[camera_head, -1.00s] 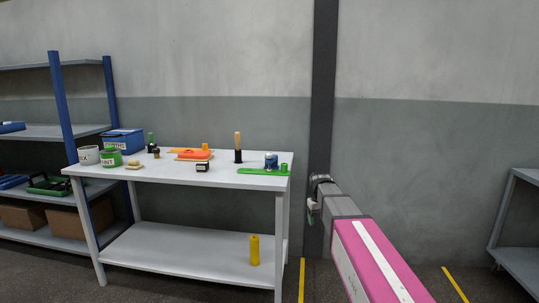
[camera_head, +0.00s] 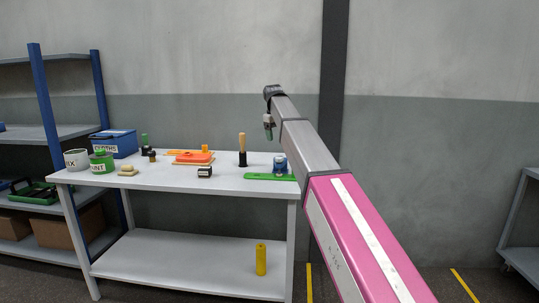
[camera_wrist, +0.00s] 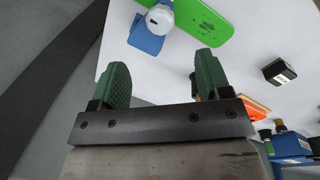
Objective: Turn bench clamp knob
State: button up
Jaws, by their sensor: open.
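A blue fitting with a pale round top, which looks like the bench clamp (camera_head: 280,163), stands at the right end of the workbench (camera_head: 120,181). It stands by a flat green plate (camera_head: 262,177). The wrist view shows the clamp's pale round knob (camera_wrist: 159,19) near the top, with a blue part (camera_wrist: 146,39) below it and the green plate (camera_wrist: 212,25) to its right. My gripper (camera_head: 268,127) is in the air above the bench's right end. In the wrist view its two green fingers (camera_wrist: 160,68) are apart and empty, clear of the knob.
On the bench are a dark stand with a wooden handle (camera_head: 242,148), a small dark block (camera_head: 205,172), an orange tool (camera_head: 193,157), a paint can (camera_head: 102,162) and a blue box (camera_head: 114,143). A yellow cylinder (camera_head: 261,259) stands on the lower shelf. Blue-post shelving (camera_head: 48,100) is at left.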

jog(key=f, duration=0.7)
jog(key=w+f, duration=0.1)
jog(key=f, duration=0.2)
jog(key=shift+d+f, duration=0.25)
jog(key=shift+d, duration=0.15)
jog(key=c, duration=0.9)
jog(key=shift+c, duration=0.2)
